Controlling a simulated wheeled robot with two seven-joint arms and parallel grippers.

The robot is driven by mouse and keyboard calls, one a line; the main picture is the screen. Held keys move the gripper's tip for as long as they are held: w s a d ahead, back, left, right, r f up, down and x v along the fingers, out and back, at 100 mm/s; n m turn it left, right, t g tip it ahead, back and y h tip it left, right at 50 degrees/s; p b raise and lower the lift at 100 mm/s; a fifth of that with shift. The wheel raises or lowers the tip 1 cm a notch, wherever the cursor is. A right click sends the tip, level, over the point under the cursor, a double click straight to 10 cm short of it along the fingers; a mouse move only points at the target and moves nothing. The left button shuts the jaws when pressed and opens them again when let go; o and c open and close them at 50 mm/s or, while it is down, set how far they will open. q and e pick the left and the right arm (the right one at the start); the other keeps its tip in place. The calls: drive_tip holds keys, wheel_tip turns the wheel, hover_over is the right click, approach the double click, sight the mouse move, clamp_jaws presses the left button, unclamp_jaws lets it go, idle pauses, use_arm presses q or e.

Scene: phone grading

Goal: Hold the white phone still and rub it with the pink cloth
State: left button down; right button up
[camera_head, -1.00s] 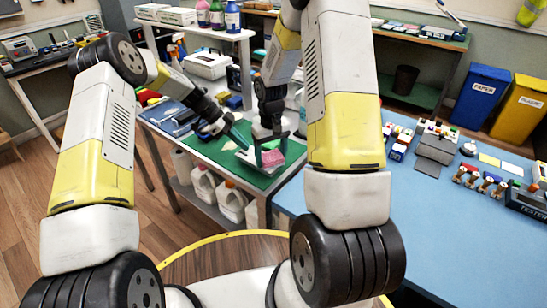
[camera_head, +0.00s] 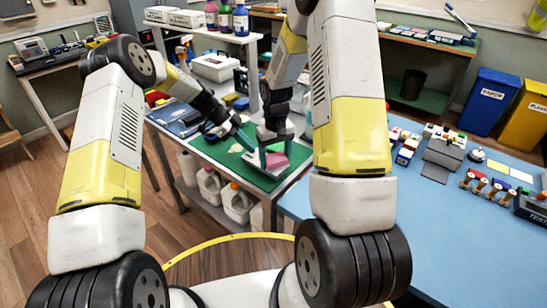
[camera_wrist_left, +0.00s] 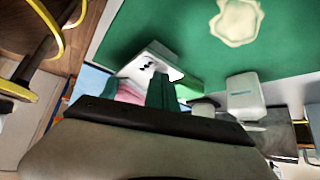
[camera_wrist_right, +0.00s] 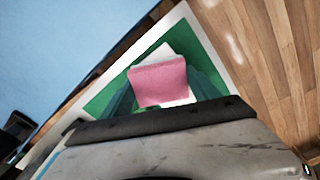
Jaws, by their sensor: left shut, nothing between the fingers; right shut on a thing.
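The white phone (camera_wrist_left: 143,66) lies on the green mat of the side table; in the head view only a pale edge (camera_head: 251,162) shows. The pink cloth (camera_wrist_right: 160,82) lies over part of the phone, with white showing past its edges in the right wrist view. My right gripper (camera_wrist_right: 160,98) is shut on the pink cloth, its green fingers on either side. My left gripper (camera_head: 246,142) is shut and empty, its tip beside the phone's edge; whether it touches is unclear. In the left wrist view its fingers (camera_wrist_left: 162,90) cover part of the phone and cloth (camera_wrist_left: 130,92).
The green mat (camera_wrist_left: 190,30) is clear around a cream cloth-like patch (camera_wrist_left: 237,21). Bottles and a white box (camera_head: 216,67) stand behind. White jugs (camera_head: 237,202) sit on the shelf below. A blue table (camera_head: 440,235) with small items is to the right.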

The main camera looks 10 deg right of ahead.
use_arm(q)
drive_tip(key=shift+s+a+f, duration=0.1)
drive_tip(key=shift+a+f, duration=0.05)
drive_tip(key=shift+f, duration=0.1)
use_arm(e)
drive_tip(key=shift+s+d, duration=0.25)
drive_tip(key=shift+s, duration=0.1)
drive_tip(key=shift+s+d+r, duration=0.1)
drive_tip(key=shift+s+d, duration=0.3)
drive_tip(key=shift+s, duration=0.1)
drive_tip(key=shift+w+a, duration=0.5)
drive_tip(key=shift+w, duration=0.2)
drive_tip(key=shift+w, duration=0.1)
drive_tip(key=shift+w+a, duration=0.5)
drive_tip(key=shift+s+d, duration=0.1)
drive_tip(key=shift+s+d+f, duration=0.2)
drive_tip(key=shift+s+d, duration=0.25)
drive_tip(key=shift+s, duration=0.15)
drive_tip(key=shift+s, duration=0.1)
